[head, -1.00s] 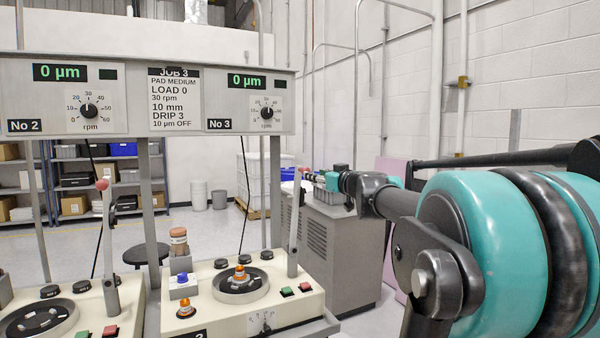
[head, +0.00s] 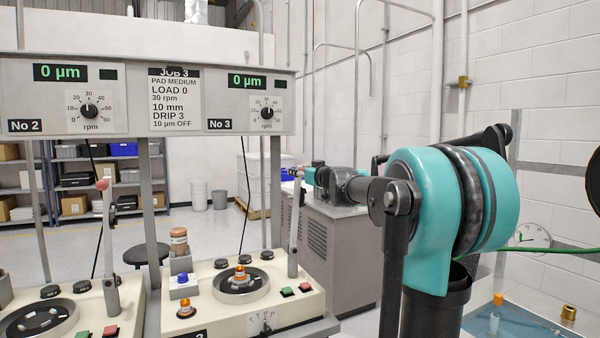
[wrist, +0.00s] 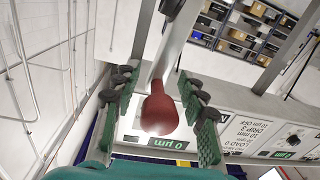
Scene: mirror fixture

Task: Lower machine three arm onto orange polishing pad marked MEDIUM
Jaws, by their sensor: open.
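Machine three's arm (head: 294,225) is a grey lever that stands nearly upright on the cream machine under the No 3 panel. Its red knob (wrist: 160,112) shows large in the wrist view, between the green-padded fingers of my gripper (wrist: 158,118). My gripper is open around the knob; I cannot tell whether a finger touches it. In the head view my gripper (head: 299,173) is small at the lever's top. An orange piece (head: 240,274) sits at the middle of machine three's round plate (head: 238,290). I cannot read MEDIUM on it.
A blue-topped piece (head: 183,281) and another orange piece (head: 186,309) are left of the plate. A brown-topped bottle (head: 179,241) stands behind them. Machine two's lever (head: 109,250) is further left. The panel (head: 175,95) hangs above; No 3 reads 0 µm.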

